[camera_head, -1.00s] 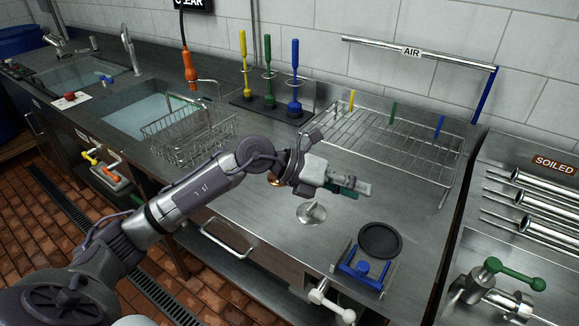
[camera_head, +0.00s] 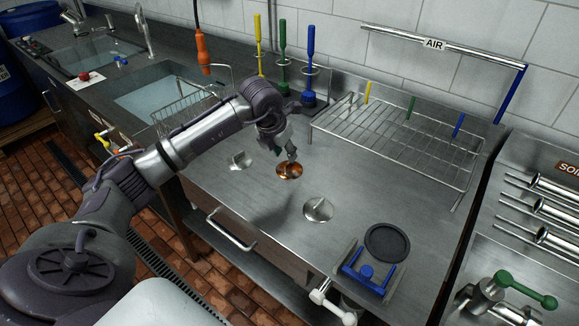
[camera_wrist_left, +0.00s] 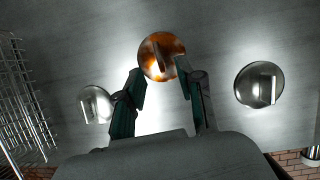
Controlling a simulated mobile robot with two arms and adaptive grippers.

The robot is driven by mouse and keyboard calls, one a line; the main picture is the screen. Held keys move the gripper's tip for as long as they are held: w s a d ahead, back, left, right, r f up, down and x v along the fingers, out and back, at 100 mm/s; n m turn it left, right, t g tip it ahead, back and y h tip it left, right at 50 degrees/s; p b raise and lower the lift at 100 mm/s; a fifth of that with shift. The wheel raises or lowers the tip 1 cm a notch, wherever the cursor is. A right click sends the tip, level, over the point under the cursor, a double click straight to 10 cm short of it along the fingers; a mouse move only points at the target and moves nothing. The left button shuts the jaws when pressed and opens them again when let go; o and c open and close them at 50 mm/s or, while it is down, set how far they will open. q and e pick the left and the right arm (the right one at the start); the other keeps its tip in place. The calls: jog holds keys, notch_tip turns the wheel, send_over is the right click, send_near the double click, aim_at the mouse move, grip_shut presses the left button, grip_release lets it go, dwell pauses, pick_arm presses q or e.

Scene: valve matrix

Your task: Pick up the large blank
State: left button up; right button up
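Three round blanks with upright fins lie on the steel counter. The rightmost, a silver disc (camera_head: 318,210), looks the widest; it also shows right of my fingers in the wrist view (camera_wrist_left: 260,85). A copper-stained disc (camera_head: 287,172) is in the middle, also in the wrist view (camera_wrist_left: 160,52). The smallest-looking silver disc (camera_head: 240,160) is at left, also in the wrist view (camera_wrist_left: 97,104). My left gripper (camera_head: 291,156) is over the copper-stained disc. In the wrist view its fingers (camera_wrist_left: 158,68) are open and empty, and overlap that disc's edges; contact cannot be told. My right gripper is out of view.
A wire rack (camera_head: 405,145) stands at the back right, with colored brushes (camera_head: 283,60) beside it. A blue fixture (camera_head: 365,270) with a dark disc (camera_head: 387,243) is at front right. A wire basket (camera_head: 185,103) is behind my arm. The counter between disc and rack is clear.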

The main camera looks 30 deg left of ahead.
aim_at(288, 162)
pick_arm(q)
jog(key=shift+w+f, duration=0.15)
jog(key=shift+f, duration=0.15)
jog(key=p+x, duration=0.1)
jog(key=x, duration=0.2)
jog(key=shift+w+f+p, duration=0.2)
jog(key=shift+p, duration=0.2)
jog(key=shift+w+f, duration=0.25)
jog(key=shift+f, duration=0.25)
grip_shut()
